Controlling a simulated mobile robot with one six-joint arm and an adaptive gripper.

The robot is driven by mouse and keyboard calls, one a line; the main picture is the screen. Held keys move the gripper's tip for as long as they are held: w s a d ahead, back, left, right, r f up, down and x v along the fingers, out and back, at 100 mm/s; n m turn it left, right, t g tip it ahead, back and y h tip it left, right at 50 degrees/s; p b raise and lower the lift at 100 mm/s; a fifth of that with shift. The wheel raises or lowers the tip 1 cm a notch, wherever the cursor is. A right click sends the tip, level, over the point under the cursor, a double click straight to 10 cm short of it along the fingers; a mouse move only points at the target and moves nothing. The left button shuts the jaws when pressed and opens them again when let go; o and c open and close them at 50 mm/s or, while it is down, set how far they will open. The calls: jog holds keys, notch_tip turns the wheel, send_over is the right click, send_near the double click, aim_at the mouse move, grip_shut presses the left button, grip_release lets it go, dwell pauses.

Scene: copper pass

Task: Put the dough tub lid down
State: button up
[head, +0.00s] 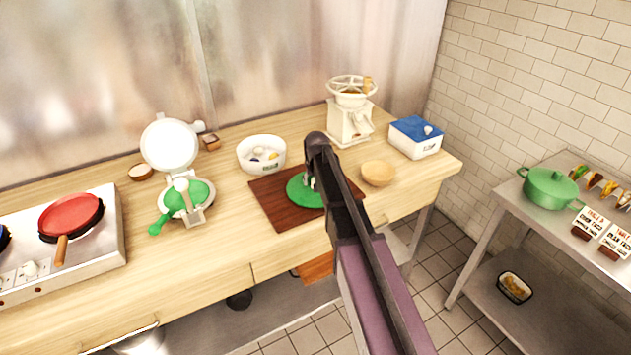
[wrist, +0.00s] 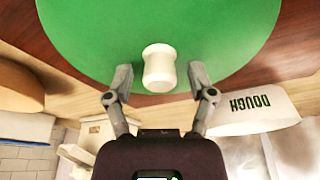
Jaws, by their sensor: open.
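The dough tub lid (head: 303,192) is a green disc with a white knob. It appears to lie flat on the dark brown board (head: 262,200) on the wooden counter. In the wrist view the lid (wrist: 100,35) fills the top, and its knob stands between the fingers of my gripper (wrist: 160,78). The fingers are open, with a gap showing on each side of the knob. In the head view my arm hides part of the lid and most of the gripper. The white dough tub (head: 261,165) stands open behind the board, with pale balls inside; its DOUGH label shows in the wrist view (wrist: 255,118).
A wooden bowl (head: 378,173) sits right of the board. A white hand-wheel mill (head: 350,120) and a blue-lidded box (head: 415,138) stand behind. Bare counter lies in front of the press.

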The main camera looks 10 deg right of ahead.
jog(key=shift+r, duration=0.15)
jog(key=p+v, duration=1.2)
dwell(0.6)
dwell(0.6)
jog(key=s+n+g, duration=0.1)
jog(key=s+g, duration=0.2)
jog(key=s, duration=2.3)
jog(key=shift+d+f, duration=0.2)
jog(key=shift+f, duration=0.1)
jog(key=shift+w, duration=0.1)
notch_tip(320, 180, down, 4)
jog(key=b, duration=0.3)
jog(key=shift+r+b, duration=0.2)
jog(key=shift+b, duration=0.15)
